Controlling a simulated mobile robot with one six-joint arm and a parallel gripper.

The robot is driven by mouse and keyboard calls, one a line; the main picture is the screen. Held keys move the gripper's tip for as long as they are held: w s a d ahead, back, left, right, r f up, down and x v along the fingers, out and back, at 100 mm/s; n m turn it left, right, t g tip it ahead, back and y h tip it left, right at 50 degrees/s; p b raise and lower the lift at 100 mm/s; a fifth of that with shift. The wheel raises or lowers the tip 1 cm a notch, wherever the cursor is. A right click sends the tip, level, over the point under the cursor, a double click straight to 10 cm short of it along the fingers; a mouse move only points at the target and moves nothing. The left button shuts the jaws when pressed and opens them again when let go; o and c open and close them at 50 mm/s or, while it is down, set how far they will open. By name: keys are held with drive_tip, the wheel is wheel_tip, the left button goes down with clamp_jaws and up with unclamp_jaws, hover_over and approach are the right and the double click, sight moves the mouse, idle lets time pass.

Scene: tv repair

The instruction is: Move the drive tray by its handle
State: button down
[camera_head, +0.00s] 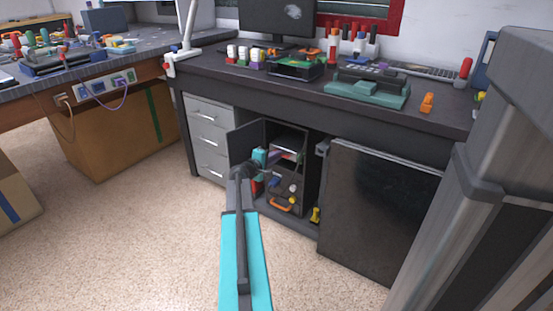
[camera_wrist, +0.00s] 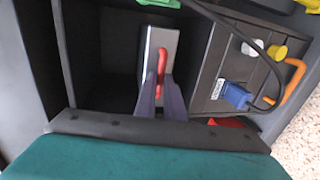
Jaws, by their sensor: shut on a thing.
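The drive tray (camera_wrist: 158,42) shows in the wrist view as a light grey, narrow block in a dark bay. Its red handle (camera_wrist: 162,60) stands along its front face. My gripper (camera_wrist: 160,84) has its two grey-purple fingers close together on the lower part of the handle, shut on it. In the head view my gripper (camera_head: 250,170) reaches into the open cabinet under the dark bench. There my wrist and arm hide the handle, and I cannot clearly make out the tray.
The open cabinet door (camera_head: 246,143) is close on the left. Carpet in front is clear.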

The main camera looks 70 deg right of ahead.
drive_tip(key=shift+d, duration=0.25)
idle(0.3)
drive_tip(key=shift+r+x, duration=0.25)
drive_tip(key=shift+x, duration=0.8)
drive_tip(key=shift+s+d, duration=0.1)
drive_tip(key=shift+d, duration=0.05)
drive_tip(key=c, duration=1.8)
unclamp_jaws()
drive_tip(key=shift+c, duration=0.2)
drive_tip(key=shift+r, duration=0.1)
drive_tip(key=b+v, duration=0.1)
drive_tip(key=v, duration=1.3)
